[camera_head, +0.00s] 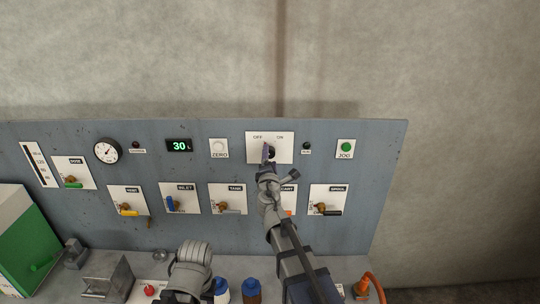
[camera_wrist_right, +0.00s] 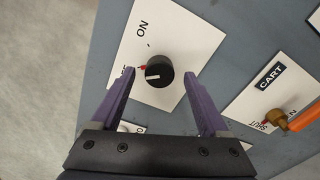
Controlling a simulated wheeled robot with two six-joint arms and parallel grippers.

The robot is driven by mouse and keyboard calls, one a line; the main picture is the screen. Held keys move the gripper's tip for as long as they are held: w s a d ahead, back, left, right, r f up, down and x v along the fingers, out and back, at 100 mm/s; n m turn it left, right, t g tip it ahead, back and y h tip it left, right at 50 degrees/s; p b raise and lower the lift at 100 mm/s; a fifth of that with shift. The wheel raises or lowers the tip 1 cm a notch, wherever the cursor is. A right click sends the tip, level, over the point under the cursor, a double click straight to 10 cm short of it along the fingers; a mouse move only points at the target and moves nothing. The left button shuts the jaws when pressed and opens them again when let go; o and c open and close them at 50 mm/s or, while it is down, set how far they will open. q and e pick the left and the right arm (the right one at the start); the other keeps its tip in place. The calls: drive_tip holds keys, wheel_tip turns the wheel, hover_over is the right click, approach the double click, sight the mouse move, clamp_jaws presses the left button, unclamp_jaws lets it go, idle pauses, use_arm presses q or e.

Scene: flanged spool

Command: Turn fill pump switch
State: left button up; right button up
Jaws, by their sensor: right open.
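The switch is a black round knob (camera_wrist_right: 158,72) on a white plate (camera_head: 284,140) marked OFF and ON, high on the grey panel. In the right wrist view, a white line on the knob points left, towards the label partly hidden by a finger. A small red mark shows beside the knob. My right gripper (camera_head: 269,153) is at the plate, and its purple fingers (camera_wrist_right: 159,75) are open, one on each side of the knob. Gaps seem to show between fingers and knob. In the head view, the gripper partly covers the knob. My left gripper is not clearly seen.
A green JOG button (camera_head: 346,147) and a ZERO button (camera_head: 218,147) flank the plate. A display (camera_head: 179,145) reads 30. A row of valve levers, including CART with an orange handle (camera_wrist_right: 305,118), lies below. Bottles (camera_head: 252,290) stand on the bench.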

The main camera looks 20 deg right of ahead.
drive_tip(key=v, duration=0.4)
drive_tip(key=shift+s, duration=0.25)
drive_tip(key=s+a+f+m+g+h+b, duration=0.1)
drive_tip(key=s+f+m+g+b, duration=0.45)
drive_tip(key=f, duration=0.65)
drive_tip(key=s+a+f+m+g+b, duration=0.1)
drive_tip(key=s+f+m+g+b, duration=0.5)
drive_tip(key=f, duration=0.6)
drive_tip(key=s+a+f+m+g+y+b, duration=0.2)
drive_tip(key=s+a+f+g, duration=0.1)
drive_tip(key=s+a+f, duration=0.3)
drive_tip(key=s+a+f+m+g+y+b, duration=0.1)
drive_tip(key=s+a+f+g+y+b, duration=0.1)
drive_tip(key=s+a+f, duration=0.5)
drive_tip(key=s+f+g+b, duration=0.1)
drive_tip(key=s+f, duration=0.1)
drive_tip(key=s, duration=0.2)
drive_tip(key=shift+s+m+y+b, duration=0.25)
drive_tip(key=shift+m+y+b, duration=0.05)
drive_tip(key=shift+m+y, duration=0.1)
